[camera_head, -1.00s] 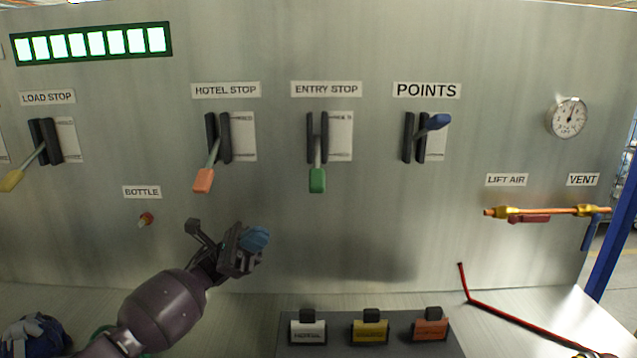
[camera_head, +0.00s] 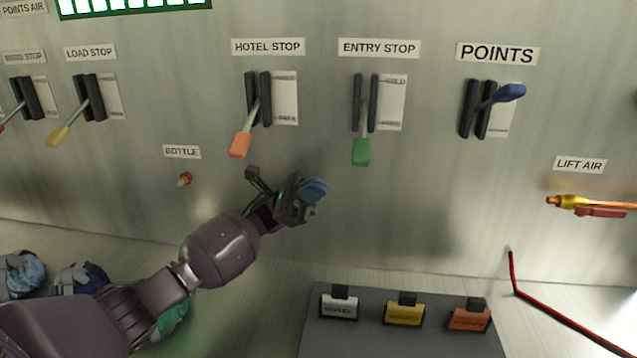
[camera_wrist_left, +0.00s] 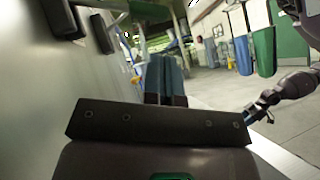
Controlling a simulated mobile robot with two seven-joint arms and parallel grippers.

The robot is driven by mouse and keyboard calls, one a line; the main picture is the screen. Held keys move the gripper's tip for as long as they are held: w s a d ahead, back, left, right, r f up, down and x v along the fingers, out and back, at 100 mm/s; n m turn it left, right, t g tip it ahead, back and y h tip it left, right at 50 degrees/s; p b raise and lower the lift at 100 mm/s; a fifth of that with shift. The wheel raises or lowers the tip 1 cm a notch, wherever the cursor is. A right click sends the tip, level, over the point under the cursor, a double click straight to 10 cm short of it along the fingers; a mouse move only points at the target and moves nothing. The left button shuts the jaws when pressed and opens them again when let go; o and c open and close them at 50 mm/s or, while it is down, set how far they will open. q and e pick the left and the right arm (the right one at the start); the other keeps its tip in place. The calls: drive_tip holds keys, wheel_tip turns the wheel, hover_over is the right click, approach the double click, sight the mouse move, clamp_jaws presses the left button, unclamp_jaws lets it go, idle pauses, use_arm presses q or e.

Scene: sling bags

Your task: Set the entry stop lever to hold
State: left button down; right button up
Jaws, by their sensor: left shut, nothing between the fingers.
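The entry stop lever (camera_head: 361,148) has a green handle and hangs down from its slot under the ENTRY STOP label (camera_head: 379,47). A white position card (camera_head: 391,102) is beside the slot, its print too small to read. My left gripper (camera_head: 314,190) is below and left of the green handle, apart from it. Its bluish fingers are shut with nothing between them. In the left wrist view the shut fingers (camera_wrist_left: 165,78) point along the panel. Another arm of mine with a gripper (camera_wrist_left: 262,104) shows at the right of that view, its jaws too small to judge.
The orange hotel stop lever (camera_head: 240,143) is up and left of my gripper, and the blue points lever (camera_head: 508,93) is to the right. A grey block with tags (camera_head: 320,335) stands on the counter below. A red rod (camera_head: 560,319) lies at right. Bags sit at lower left.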

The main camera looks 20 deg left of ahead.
use_arm(q)
drive_tip(key=p+x, duration=0.2)
drive_tip(key=x, duration=0.5)
drive_tip(key=shift+d+r+p, duration=0.25)
drive_tip(key=shift+d+p, duration=0.05)
drive_tip(key=shift+d, duration=0.05)
use_arm(e)
wheel_tip(320, 180, up, 3)
drive_tip(key=shift+r, duration=0.1)
use_arm(q)
drive_tip(key=shift+s, duration=0.1)
use_arm(e)
drive_tip(key=shift+w, duration=0.15)
